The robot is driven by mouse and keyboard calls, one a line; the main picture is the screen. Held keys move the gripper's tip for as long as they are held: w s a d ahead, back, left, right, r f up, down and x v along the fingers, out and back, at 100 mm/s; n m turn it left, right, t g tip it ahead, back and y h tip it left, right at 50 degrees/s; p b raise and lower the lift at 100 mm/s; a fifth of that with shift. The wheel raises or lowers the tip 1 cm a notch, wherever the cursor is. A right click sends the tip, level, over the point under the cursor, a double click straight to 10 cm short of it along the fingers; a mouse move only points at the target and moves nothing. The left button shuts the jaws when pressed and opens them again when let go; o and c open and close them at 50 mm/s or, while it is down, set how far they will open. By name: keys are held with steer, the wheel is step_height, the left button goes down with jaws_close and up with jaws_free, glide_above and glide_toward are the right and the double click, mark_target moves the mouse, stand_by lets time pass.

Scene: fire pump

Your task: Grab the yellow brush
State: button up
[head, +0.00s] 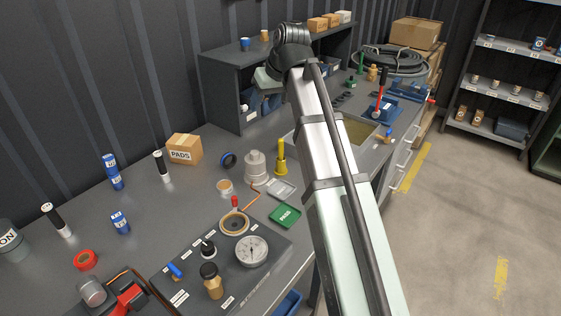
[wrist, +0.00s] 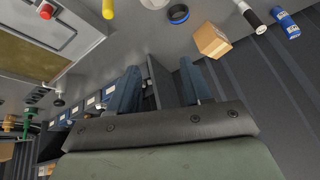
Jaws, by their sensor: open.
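The yellow brush (head: 281,158) stands upright on the grey workbench, just left of my arm in the head view. Part of a yellow upright thing, likely the same brush (wrist: 108,9), shows at the top edge of the wrist view, cut off by the frame. My gripper (wrist: 159,78) is open, with its two blue-grey fingers apart and nothing between them. In the head view my gripper is mostly hidden behind my wrist, near the shelf unit and well beyond the brush.
A pale stepped cylinder (head: 256,165) stands close left of the brush. A grey tray (head: 280,188) and green pad box (head: 285,216) lie in front. A cardboard box (head: 185,149) stands farther left. The shelf unit (head: 226,92) rises at the back.

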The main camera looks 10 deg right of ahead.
steer(key=n+h, duration=0.1)
glide_above(282, 140)
steer(key=s+d, duration=0.2)
steer(key=s, duration=0.2)
steer(key=shift+s+d+f+x, duration=0.15)
steer(key=shift+s+d+x, duration=0.1)
steer(key=shift+x, duration=2.8)
steer(key=shift+s+d+f+x, duration=0.15)
steer(key=shift+s+x, duration=0.1)
steer(key=shift+x, duration=2.75)
steer(key=shift+s+d+f+x, duration=0.1)
steer(key=shift+s+d+x, duration=0.15)
steer(key=shift+x, duration=2.8)
steer(key=shift+c, duration=0.3)
jaws_close()
